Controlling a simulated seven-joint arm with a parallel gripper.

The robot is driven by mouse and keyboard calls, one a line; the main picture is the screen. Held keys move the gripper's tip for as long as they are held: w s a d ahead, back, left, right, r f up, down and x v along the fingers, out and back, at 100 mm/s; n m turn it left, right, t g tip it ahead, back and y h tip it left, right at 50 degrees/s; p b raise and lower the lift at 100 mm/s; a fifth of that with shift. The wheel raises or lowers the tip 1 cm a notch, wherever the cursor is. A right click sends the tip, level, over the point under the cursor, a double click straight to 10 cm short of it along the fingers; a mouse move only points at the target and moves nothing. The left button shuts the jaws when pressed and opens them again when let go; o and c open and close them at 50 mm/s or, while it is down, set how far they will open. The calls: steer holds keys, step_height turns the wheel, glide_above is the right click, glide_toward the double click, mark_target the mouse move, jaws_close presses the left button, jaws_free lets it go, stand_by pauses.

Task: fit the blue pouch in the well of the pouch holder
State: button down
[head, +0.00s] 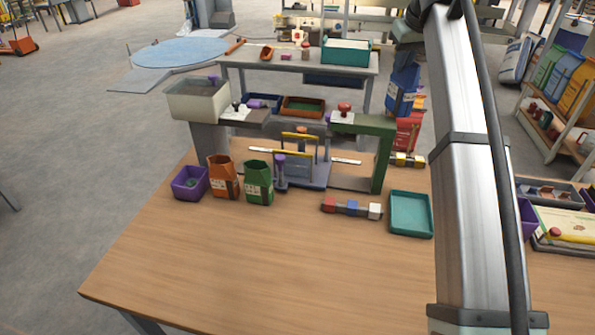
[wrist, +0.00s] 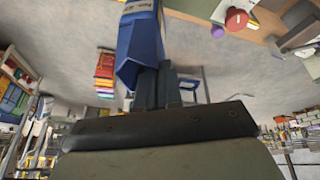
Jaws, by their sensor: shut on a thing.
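The blue pouch (wrist: 137,48) is gripped between the dark fingers of my gripper (wrist: 156,82) in the wrist view. It points away from the hand, and a pale label shows on its far part. In the head view, the blue pouch (head: 402,92) hangs tilted below the hand, left of my arm, in the air behind the table's right side. A grey stand with a yellow bar (head: 300,165), which looks like the pouch holder, is at the middle back of the table. Its well cannot be made out. The pouch is apart from it.
An orange pouch (head: 223,178) and a green pouch (head: 258,182) stand left of the stand, beside a purple bin (head: 190,183). A green frame (head: 378,155), colored blocks (head: 352,208) and a teal tray (head: 411,214) are to the right. The table's front is clear.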

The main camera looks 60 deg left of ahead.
steer(key=s+a+r+n+g, duration=0.25)
steer(key=s+a+n, duration=0.35)
steer(key=s+a, duration=0.9)
steer(key=s+f+n+g, duration=0.1)
steer(key=s+f+n, duration=0.2)
steer(key=f, duration=0.8)
steer(key=s+f+n+g, duration=0.1)
steer(key=s+f+n, duration=0.2)
steer(key=f, duration=0.9)
steer(key=shift+d+f, duration=0.25)
steer(key=shift+f, duration=0.05)
steer(key=c, duration=1.6)
jaws_free()
steer(key=o, duration=0.3)
steer(key=shift+a, duration=0.1)
steer(key=v, duration=1.2)
steer(key=shift+a+r, duration=0.2)
steer(key=shift+r, duration=0.05)
